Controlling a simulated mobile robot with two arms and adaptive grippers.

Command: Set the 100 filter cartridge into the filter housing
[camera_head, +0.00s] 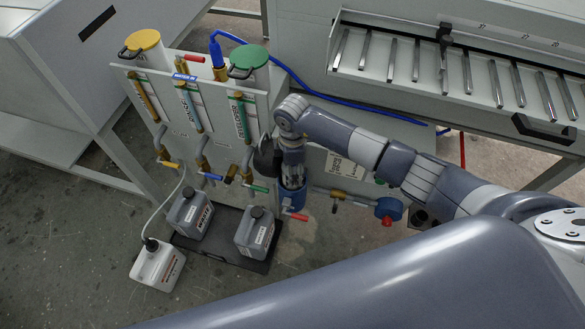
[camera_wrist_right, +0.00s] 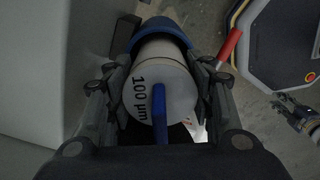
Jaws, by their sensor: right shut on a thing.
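The filter cartridge (camera_wrist_right: 178,98) is a pale cylinder marked "100 µm" with a blue grip tab (camera_wrist_right: 159,112) on its end face. My right gripper (camera_wrist_right: 158,95) is shut on it, one finger on each side. The filter housing is blue; its rim (camera_wrist_right: 165,30) curves round the far side of the cartridge in the wrist view. In the head view the blue housing (camera_head: 291,196) is directly below my right gripper (camera_head: 292,165). The gripper hides most of the cartridge there, and I cannot tell how deep it sits.
A panel (camera_head: 263,118) with yellow and green-lidded tanks stands left of the housing. Red, green, blue and yellow valve handles stick out below. Dark canisters (camera_head: 254,232) stand on a black tray, with a white canister (camera_head: 158,266) beside it. A blue hose runs behind my arm.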

